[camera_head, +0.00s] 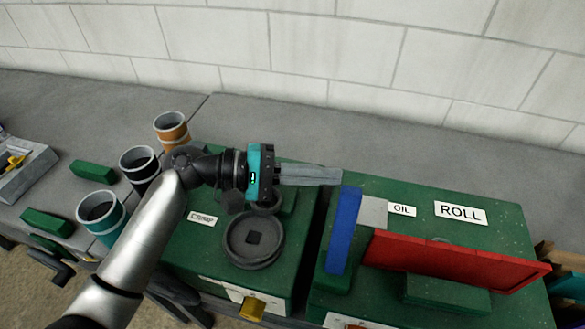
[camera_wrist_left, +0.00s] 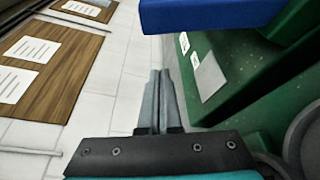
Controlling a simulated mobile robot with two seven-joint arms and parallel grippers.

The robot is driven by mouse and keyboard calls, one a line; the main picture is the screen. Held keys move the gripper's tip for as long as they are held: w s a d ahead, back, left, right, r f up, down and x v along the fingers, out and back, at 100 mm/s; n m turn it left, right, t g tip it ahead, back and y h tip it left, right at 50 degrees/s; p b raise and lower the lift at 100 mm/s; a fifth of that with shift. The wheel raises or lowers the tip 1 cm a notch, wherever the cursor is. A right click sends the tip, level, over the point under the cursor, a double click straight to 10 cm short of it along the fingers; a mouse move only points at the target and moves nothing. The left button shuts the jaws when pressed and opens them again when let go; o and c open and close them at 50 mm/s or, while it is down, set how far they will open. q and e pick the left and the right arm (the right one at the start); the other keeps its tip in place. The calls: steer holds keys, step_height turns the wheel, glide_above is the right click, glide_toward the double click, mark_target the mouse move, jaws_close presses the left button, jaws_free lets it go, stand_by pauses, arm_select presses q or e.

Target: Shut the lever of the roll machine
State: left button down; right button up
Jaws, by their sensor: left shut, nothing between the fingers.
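The roll machine (camera_head: 507,226) is a green box at the right with a ROLL label (camera_head: 460,212) and an OIL label (camera_head: 402,210). A long red bar (camera_head: 450,262) lies across its front part. A blue bar (camera_head: 344,231) stands at its left end; I cannot tell which bar is the lever. My left gripper (camera_head: 340,176) is shut and empty, its fingers pointing right, just beyond the blue bar's far end in the picture. In the left wrist view the shut fingers (camera_wrist_left: 157,75) show below the blue bar (camera_wrist_left: 210,14), with a visible gap. My right gripper is out of view.
A second green machine (camera_head: 185,243) with a round dark disc (camera_head: 253,239) stands left of the roll machine. Several cups, including an orange one (camera_head: 172,128) and a teal one (camera_head: 102,216), stand further left. The grey bench top (camera_head: 430,165) behind is clear up to the block wall.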

mark_target(342, 236)
arm_select(q)
steer(key=shift+s+d+r+p, duration=0.15)
steer(key=shift+s+r+p, duration=0.1)
steer(key=shift+s, duration=0.3)
steer(key=shift+s+d+r+p, duration=0.1)
steer(key=shift+s+r+p, duration=0.15)
steer(key=shift+s, duration=0.35)
steer(key=shift+s+d+r+p, duration=0.2)
steer(key=shift+s+p, duration=0.1)
steer(key=shift+s, duration=0.25)
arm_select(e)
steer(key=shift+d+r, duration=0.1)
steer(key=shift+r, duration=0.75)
arm_select(q)
steer(key=shift+s+a, duration=0.1)
